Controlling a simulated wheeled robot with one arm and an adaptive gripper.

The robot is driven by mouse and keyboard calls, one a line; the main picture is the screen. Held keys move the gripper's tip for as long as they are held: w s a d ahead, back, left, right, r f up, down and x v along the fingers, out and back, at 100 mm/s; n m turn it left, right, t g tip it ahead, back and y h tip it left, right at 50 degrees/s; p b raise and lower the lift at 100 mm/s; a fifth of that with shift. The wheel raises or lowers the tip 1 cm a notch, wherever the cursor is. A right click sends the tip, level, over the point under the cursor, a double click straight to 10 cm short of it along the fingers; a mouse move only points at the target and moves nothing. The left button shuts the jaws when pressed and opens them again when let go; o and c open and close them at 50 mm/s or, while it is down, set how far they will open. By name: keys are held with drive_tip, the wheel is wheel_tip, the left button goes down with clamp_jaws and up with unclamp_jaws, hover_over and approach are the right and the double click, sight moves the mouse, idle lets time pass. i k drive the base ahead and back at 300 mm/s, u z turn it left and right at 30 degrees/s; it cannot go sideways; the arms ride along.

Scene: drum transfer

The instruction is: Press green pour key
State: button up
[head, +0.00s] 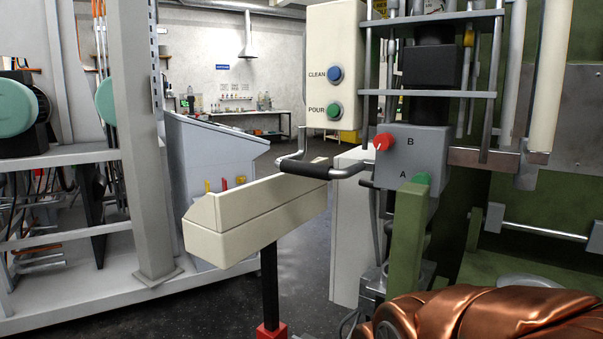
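The green pour key (334,111) is a round green button on the front of a cream control panel (320,30), right of the printed word POUR. It is unobstructed in the head view. A blue button (335,74) beside the word CLEAN sits directly above it on the same panel. Another green button (421,178) is on a grey box (428,147) lower right, near the letter A, partly behind a green post. My gripper is not in view, so its state and its distance from the key cannot be seen.
A red knob (383,142) is on the grey box. A black-gripped handle (306,169) juts out below the panel, above a cream trough (262,222) on a black post. A green post (404,245) stands at right. Dark floor (230,295) is open at lower left centre.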

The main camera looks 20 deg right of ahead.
sight(334, 111)
drive_tip(key=u, duration=0.8)
drive_tip(key=k, duration=0.5)
drive_tip(key=z, duration=1.35)
drive_tip(key=i, duration=0.5)
drive_tip(key=u, duration=0.05)
